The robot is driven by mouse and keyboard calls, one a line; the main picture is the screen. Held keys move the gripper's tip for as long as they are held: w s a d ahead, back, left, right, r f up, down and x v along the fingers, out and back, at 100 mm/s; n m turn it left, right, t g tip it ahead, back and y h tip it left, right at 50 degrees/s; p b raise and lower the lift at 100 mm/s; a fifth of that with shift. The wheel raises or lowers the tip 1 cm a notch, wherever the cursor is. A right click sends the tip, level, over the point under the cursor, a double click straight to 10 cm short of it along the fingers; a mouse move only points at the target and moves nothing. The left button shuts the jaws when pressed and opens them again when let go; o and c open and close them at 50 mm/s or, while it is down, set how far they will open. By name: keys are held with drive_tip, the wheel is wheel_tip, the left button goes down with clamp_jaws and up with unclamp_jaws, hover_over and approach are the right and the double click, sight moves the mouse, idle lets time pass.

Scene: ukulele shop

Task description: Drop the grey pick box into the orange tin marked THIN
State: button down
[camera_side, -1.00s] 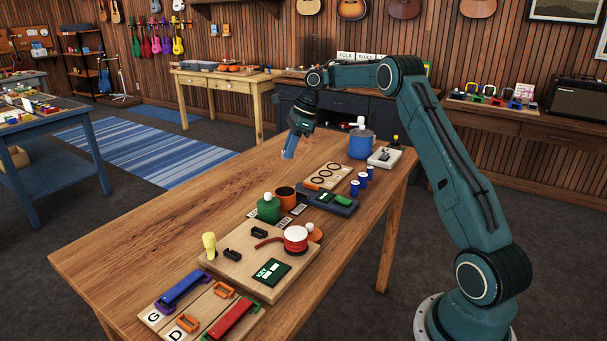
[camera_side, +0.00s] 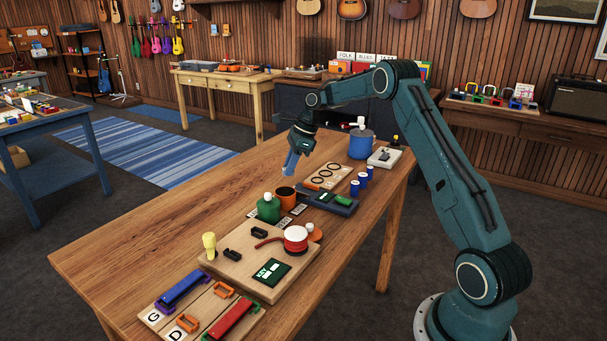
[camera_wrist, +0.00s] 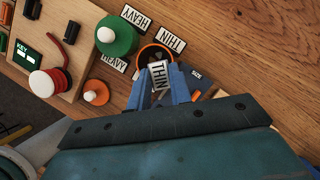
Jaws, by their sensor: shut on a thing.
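My gripper (camera_side: 287,174) has blue fingers and hangs just above and behind the orange tin (camera_side: 286,199) in the side view. In the wrist view its fingertips (camera_wrist: 160,88) are shut on the grey pick box (camera_wrist: 160,76), whose white THIN label faces the camera. The box is hardly visible in the side view. The orange tin (camera_wrist: 141,56) is open with a dark inside, and the box covers part of its mouth in the wrist view. A THIN card (camera_wrist: 171,39) lies on the table beside the tin.
A green tin (camera_side: 268,209) with a white knob stands close left of the orange tin. An orange lid (camera_wrist: 95,92) lies nearby. A dark tray (camera_side: 329,202) is at right, a wooden board (camera_side: 230,266) in front. The table's left side is clear.

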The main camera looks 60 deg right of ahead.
drive_tip(key=c, duration=1.2)
unclamp_jaws()
drive_tip(key=shift+v, duration=5.95)
drive_tip(key=shift+r, duration=0.1)
